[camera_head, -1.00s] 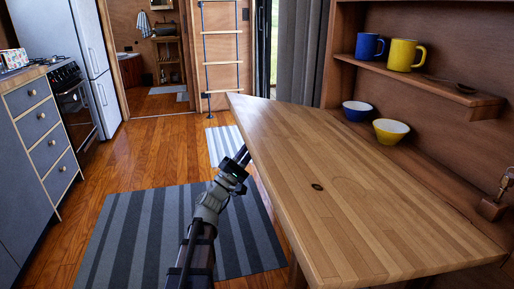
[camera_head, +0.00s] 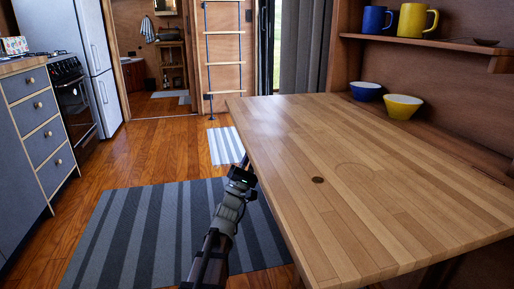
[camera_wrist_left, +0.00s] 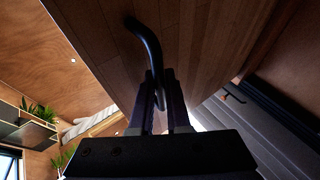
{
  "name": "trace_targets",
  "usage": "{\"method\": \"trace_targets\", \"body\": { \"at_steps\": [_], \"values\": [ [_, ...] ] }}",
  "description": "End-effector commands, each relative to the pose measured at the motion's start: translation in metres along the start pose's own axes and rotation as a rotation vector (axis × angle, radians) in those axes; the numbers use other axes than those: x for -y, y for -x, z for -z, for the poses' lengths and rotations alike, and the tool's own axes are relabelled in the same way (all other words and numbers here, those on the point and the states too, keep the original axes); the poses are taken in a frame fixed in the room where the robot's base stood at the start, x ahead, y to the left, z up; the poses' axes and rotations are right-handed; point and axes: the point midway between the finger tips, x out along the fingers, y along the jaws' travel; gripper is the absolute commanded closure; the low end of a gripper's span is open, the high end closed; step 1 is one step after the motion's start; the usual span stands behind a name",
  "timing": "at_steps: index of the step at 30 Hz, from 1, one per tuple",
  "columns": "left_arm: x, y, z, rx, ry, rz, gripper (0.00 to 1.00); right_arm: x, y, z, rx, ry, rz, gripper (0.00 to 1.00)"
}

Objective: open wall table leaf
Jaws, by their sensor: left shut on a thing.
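The wooden wall table leaf (camera_head: 345,180) stands out from the right wall, its top roughly level, bare, with a small dark round spot. Its underside (camera_wrist_left: 195,40) fills the upper middle of the left wrist view. A dark curved handle (camera_wrist_left: 146,42) hangs from that underside. My left gripper (camera_wrist_left: 160,92) is shut on the handle. In the head view my left arm reaches up to the leaf's left edge, and the gripper (camera_head: 246,163) is partly hidden by the leaf. My right gripper is not in view.
Yellow (camera_head: 402,106) and blue (camera_head: 365,91) bowls sit behind the leaf by the wall. Mugs stand on the shelf (camera_head: 430,43) above. Drawers (camera_head: 40,130) and a fridge line the left side. Wooden floor and a striped rug (camera_head: 150,235) lie between.

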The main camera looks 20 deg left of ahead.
Motion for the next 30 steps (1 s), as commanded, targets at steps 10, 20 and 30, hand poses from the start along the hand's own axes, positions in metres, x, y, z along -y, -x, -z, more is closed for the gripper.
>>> {"method": "trace_targets", "body": {
  "at_steps": [10, 20, 30],
  "values": [
    [0.0042, 0.0031, 0.0005, -0.005, -0.004, 0.008, 1.0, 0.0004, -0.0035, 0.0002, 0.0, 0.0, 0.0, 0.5],
    [0.0037, 0.0029, 0.0004, -0.004, -0.003, 0.006, 0.59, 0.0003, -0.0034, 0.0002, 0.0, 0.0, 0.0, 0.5],
    [0.0035, 0.0061, 0.0005, -0.003, -0.003, 0.004, 0.55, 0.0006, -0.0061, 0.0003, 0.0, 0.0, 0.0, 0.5]
  ]
}}
